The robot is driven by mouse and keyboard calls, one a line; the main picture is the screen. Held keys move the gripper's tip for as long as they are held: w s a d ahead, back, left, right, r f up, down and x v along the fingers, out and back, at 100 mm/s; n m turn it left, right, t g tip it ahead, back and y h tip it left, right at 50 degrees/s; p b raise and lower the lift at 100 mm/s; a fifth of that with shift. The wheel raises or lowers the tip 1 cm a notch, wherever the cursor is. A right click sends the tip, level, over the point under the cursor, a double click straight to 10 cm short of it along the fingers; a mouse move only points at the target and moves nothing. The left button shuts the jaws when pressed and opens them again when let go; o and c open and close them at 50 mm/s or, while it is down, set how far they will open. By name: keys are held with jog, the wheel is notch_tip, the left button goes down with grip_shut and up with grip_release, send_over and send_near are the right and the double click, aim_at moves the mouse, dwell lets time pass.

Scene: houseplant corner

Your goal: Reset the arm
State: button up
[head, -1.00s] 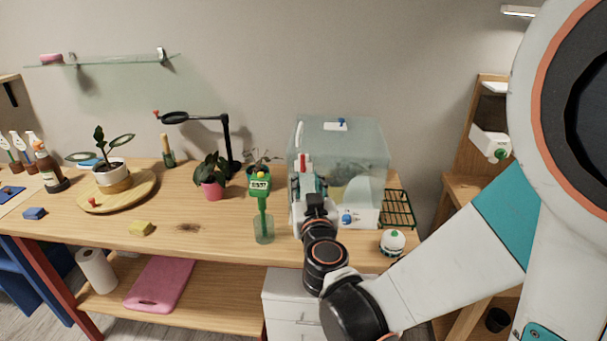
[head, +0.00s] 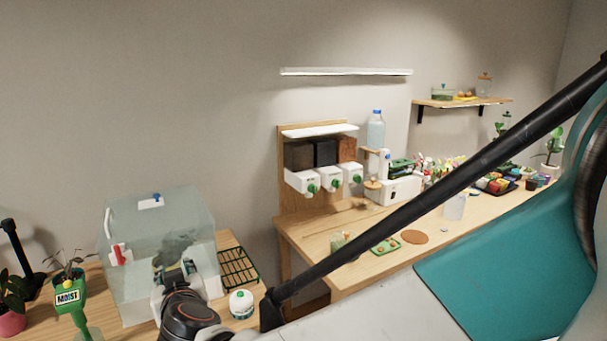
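My arm reaches from the right edge of the head view down to the lower left. My gripper (head: 176,266) is at the front of a clear box (head: 140,225) on the wooden bench. Its fingers are small and partly seen against the box's front opening, so I cannot tell whether they are open or shut, or whether they hold anything. A dark shape shows behind them through the clear wall.
Left of the box is a green moisture meter (head: 69,297) reading MOIST. Right of it are a green wire rack (head: 239,268) and a small white pot (head: 241,304). A second bench (head: 345,272) carries a dispenser stand (head: 322,168). My arm crosses in front of it.

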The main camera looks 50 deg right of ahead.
jog(key=s+a+f+n+g+y, duration=0.1)
jog(key=s+f+g+y, duration=0.1)
jog(key=s, duration=0.7)
jog(key=s+a+f+n+g+y, duration=0.1)
jog(key=s+g, duration=0.3)
jog(key=s, duration=0.4)
jog(key=shift+s+a+f+n+y, duration=0.35)
jog(key=shift+a+f+n+y, duration=0.1)
jog(key=shift+y, duration=0.35)
